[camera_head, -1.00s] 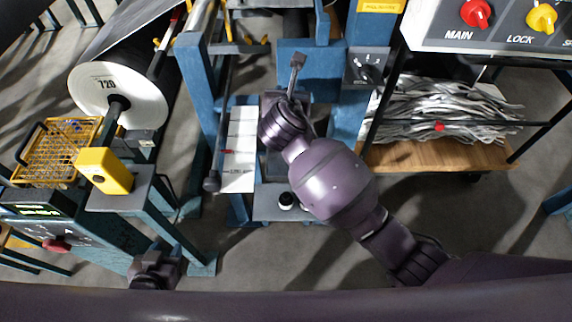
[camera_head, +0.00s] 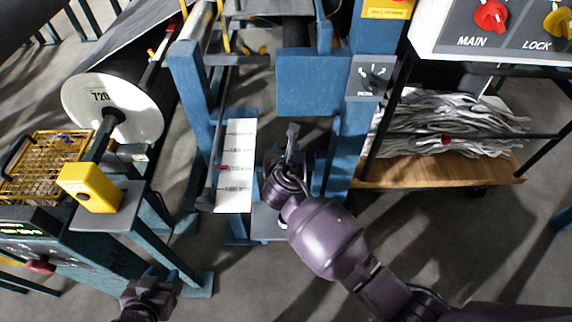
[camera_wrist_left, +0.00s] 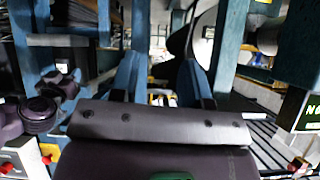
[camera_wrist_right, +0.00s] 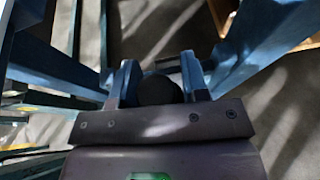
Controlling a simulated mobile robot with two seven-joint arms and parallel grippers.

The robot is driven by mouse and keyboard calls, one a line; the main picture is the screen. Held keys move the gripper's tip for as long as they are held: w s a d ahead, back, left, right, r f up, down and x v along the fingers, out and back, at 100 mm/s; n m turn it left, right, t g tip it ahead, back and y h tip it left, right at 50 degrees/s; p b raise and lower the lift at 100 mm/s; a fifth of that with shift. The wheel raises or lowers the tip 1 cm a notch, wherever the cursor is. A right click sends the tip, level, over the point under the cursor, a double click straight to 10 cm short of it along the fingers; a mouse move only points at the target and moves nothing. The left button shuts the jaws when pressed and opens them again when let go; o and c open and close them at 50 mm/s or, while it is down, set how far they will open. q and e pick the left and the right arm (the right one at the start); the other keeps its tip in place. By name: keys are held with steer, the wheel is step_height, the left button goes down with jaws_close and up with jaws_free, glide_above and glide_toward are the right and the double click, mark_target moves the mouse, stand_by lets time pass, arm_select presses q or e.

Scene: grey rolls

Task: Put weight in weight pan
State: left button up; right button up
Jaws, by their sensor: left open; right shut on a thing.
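My right gripper (camera_head: 292,138) is in front of the blue frame, just below its blue panel. In the right wrist view, its two fingers (camera_wrist_right: 158,76) are shut on a dark, rounded weight (camera_wrist_right: 160,91); the fingers and the gripper body hide part of it. The weight cannot be made out in the head view. My left gripper (camera_head: 170,284) is low at the left. In the left wrist view, its fingers (camera_wrist_left: 160,78) stand apart with nothing between them. I cannot single out the weight pan; my right arm covers part of the frame's lower shelf (camera_head: 266,226).
A white marked scale strip (camera_head: 236,165) stands left of the right gripper. A blue post (camera_head: 350,140) rises to its right. Further left are a large roll (camera_head: 115,105), a yellow box (camera_head: 90,188) and a yellow basket (camera_head: 45,165). A wooden shelf (camera_head: 440,174) stands at right.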

steer(key=shift+f, duration=0.25)
step_height(320, 180, down, 5)
steer(key=shift+f+b, duration=0.1)
steer(key=shift+b, duration=1)
steer(key=shift+f, duration=0.15)
steer(key=shift+r, duration=0.2)
steer(key=shift+f, duration=0.2)
steer(key=o, duration=1.2)
steer(key=shift+f, duration=0.1)
steer(key=shift+o, duration=0.2)
